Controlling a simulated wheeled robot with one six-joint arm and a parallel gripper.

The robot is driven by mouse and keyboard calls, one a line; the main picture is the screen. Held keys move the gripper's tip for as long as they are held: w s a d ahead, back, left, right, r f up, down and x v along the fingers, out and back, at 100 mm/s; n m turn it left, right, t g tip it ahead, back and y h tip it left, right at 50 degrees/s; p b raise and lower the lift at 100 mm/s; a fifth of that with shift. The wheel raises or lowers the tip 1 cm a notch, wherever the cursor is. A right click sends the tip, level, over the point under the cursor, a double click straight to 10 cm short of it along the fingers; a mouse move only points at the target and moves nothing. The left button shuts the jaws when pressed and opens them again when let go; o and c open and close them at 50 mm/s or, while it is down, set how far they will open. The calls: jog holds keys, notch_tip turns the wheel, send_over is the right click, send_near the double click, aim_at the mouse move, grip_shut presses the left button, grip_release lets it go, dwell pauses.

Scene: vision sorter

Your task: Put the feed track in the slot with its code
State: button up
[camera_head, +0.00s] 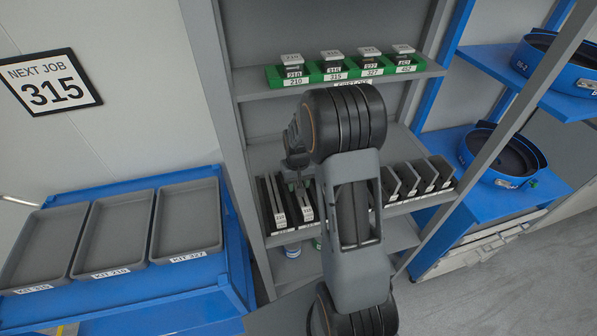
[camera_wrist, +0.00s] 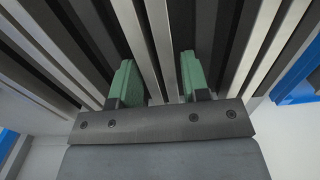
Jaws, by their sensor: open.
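Several upright feed tracks stand on the middle shelf in the head view: light-edged ones (camera_head: 279,207) at left and dark ones (camera_head: 408,180) right of my arm. Their small codes are too blurred to read. My gripper (camera_head: 299,163) is over the left tracks, partly hidden by my wrist. In the wrist view my gripper (camera_wrist: 156,70) is open, its green fingers reaching among light and dark upright strips. A light strip (camera_wrist: 159,35) runs between the fingers; I cannot tell whether they touch it. Slot labels (camera_head: 398,202) run along the shelf's front edge, partly hidden.
A sign (camera_head: 50,82) reads NEXT JOB 315. Green holders (camera_head: 345,77) with labelled blocks stand on the upper shelf (camera_head: 252,96). Grey kit trays (camera_head: 117,231) lie on a blue bench at left. Blue round bowls (camera_head: 501,154) stand at right. The rack's uprights (camera_head: 225,110) flank my arm.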

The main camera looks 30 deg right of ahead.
notch_tip(320, 180, up, 11)
jog(key=b, duration=0.1)
jog(key=s+a+r+n+t, duration=0.1)
jog(key=s+a+r, duration=0.3)
jog(key=s, duration=0.4)
jog(key=s+a+r+n+t, duration=0.1)
jog(key=s+a+r+t, duration=0.2)
jog(key=s+a, duration=0.2)
jog(key=s, duration=0.3)
jog(key=shift+s+r+t, duration=0.15)
jog(key=shift+r+t, duration=0.15)
jog(key=shift+r, duration=0.05)
jog(key=shift+a, duration=0.1)
dwell(0.5)
